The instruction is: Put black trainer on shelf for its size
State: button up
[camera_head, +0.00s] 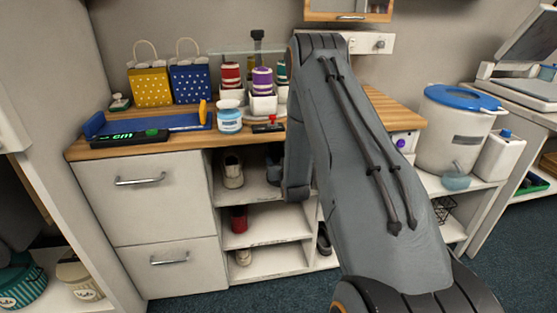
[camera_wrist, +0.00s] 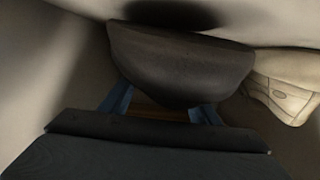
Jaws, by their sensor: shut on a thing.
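A black trainer (camera_wrist: 175,68) fills the middle of the wrist view, dark and rounded. My gripper (camera_wrist: 160,108) has blue fingers that show at both sides below it, shut on it. Pale walls surround the trainer closely, and a beige shoe (camera_wrist: 285,92) is just to its right. In the head view, the open shoe shelves (camera_head: 265,237) stand under the wooden counter. I cannot tell whether the trainer touches the shelf board.
The upper compartment holds a beige shoe (camera_head: 232,172). A red shoe (camera_head: 238,218) is on the middle level and another pale shoe (camera_head: 243,256) on the lowest. White drawers (camera_head: 145,195) adjoin on the left. The counter (camera_head: 140,148) above carries gift bags, jars and a blue tray.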

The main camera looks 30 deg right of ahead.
jog(key=shift+w+f, duration=0.25)
jog(key=shift+f, duration=0.05)
jog(key=o, duration=1.4)
jog(key=shift+s, duration=0.1)
